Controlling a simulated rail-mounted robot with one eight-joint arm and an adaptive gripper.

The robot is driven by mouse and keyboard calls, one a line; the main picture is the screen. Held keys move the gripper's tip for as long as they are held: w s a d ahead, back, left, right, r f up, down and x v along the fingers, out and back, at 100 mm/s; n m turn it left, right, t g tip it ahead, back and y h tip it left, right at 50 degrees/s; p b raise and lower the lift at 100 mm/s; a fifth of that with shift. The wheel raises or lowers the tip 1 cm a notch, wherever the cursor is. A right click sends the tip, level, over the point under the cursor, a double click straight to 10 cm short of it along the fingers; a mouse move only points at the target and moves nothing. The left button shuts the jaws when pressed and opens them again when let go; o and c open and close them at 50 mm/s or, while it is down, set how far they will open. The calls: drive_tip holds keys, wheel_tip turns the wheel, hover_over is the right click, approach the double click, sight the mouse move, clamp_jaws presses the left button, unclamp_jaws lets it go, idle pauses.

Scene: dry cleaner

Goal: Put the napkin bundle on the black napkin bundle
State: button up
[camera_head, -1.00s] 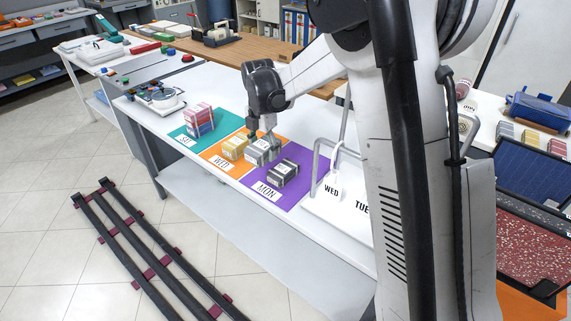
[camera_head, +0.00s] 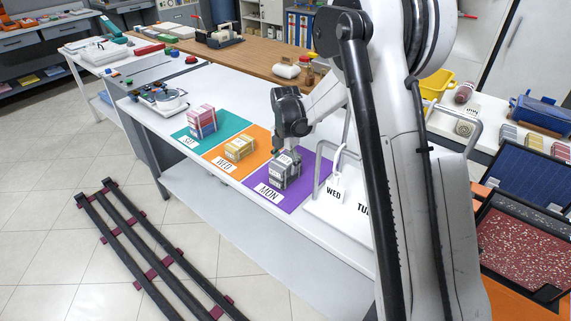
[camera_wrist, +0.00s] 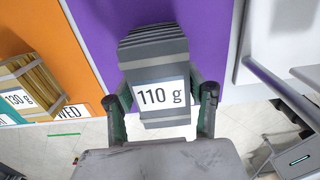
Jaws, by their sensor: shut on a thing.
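My gripper (camera_head: 287,155) is over the purple MON mat, shut on a grey napkin bundle (camera_head: 285,161). In the wrist view the grey bundle (camera_wrist: 163,95), labelled 110 g, sits between the two fingers (camera_wrist: 164,98). The black napkin bundle (camera_head: 285,182) lies on the purple mat directly beneath the held one. The two bundles overlap in the head view, and I cannot tell whether they touch. In the wrist view the held bundle hides most or all of the black one.
The purple mat (camera_head: 309,195) has bare room around the stack. A yellow bundle (camera_head: 239,149) lies on the orange WED mat, and red-and-blue bundles (camera_head: 201,122) stand on the teal mat. A grey metal frame (camera_head: 319,165) and a white sign board (camera_head: 335,205) stand close on the right.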

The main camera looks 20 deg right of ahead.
drive_tip(key=shift+f, duration=0.2)
drive_tip(key=o, duration=1.2)
drive_tip(key=shift+r, duration=0.1)
